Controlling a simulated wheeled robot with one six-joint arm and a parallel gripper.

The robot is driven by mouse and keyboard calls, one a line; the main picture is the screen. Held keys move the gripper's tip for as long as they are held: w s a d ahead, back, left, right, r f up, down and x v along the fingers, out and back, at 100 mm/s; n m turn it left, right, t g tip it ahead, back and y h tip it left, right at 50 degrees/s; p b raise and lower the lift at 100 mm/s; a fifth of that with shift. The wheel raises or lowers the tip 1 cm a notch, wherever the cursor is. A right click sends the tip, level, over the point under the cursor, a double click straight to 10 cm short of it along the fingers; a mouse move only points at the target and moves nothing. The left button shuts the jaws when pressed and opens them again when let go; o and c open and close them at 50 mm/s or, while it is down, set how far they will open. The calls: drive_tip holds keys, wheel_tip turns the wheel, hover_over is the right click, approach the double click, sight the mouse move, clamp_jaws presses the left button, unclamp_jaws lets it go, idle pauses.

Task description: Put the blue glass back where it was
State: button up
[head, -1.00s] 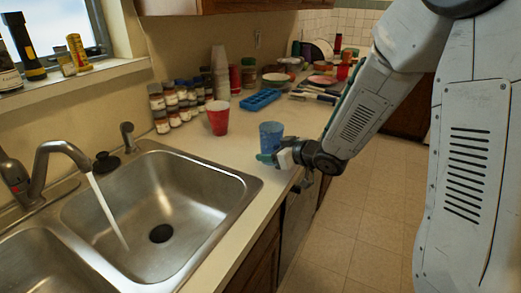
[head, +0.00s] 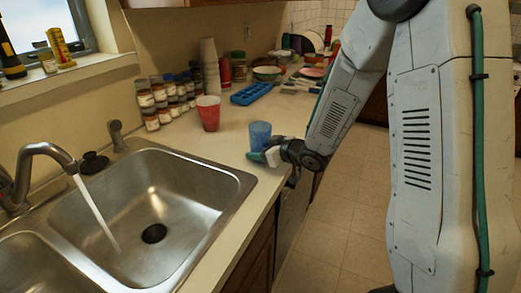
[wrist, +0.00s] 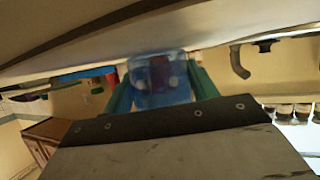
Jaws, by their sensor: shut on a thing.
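The blue glass (head: 260,134) is upright at the counter's right edge, right of the red cup, in the head view. My gripper (head: 258,157) reaches in from the right, low on the glass, with a green finger showing in front of it. In the wrist view the translucent blue glass (wrist: 158,82) sits between the green fingers of my gripper (wrist: 160,88), which are shut on it. I cannot tell whether its base touches the counter.
A red cup (head: 208,113) stands left of the glass. Behind are a blue tray (head: 251,94), stacked cups (head: 210,66) and several spice jars (head: 163,98). The sink (head: 150,215), with its tap running, lies at the left front. Bare counter lies between sink and glass.

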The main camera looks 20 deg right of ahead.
drive_tip(key=o, duration=1.1)
drive_tip(key=v, duration=0.8)
drive_tip(key=shift+d+f, duration=0.1)
drive_tip(key=shift+f, duration=0.1)
drive_tip(key=shift+w+d+r, duration=0.1)
drive_tip(key=s+d+r+m+g+h, duration=0.3)
drive_tip(key=s+d+r+m+h, duration=0.1)
drive_tip(key=s+d+r+h, duration=0.3)
drive_tip(key=s+a+r+g, duration=0.1)
drive_tip(key=s+a+g, duration=0.1)
drive_tip(key=s, duration=0.6)
drive_tip(key=s+a+r+m+g, duration=0.1)
drive_tip(key=s+a+r+g, duration=0.1)
drive_tip(key=s, duration=0.6)
drive_tip(key=s+a+r+m+g, duration=0.1)
drive_tip(key=s+a+r+g, duration=0.1)
drive_tip(key=s, duration=0.6)
drive_tip(key=shift+s+a+r+g+y, duration=0.1)
drive_tip(key=shift+s+a+g+y, duration=0.25)
drive_tip(key=shift+a+g, duration=0.5)
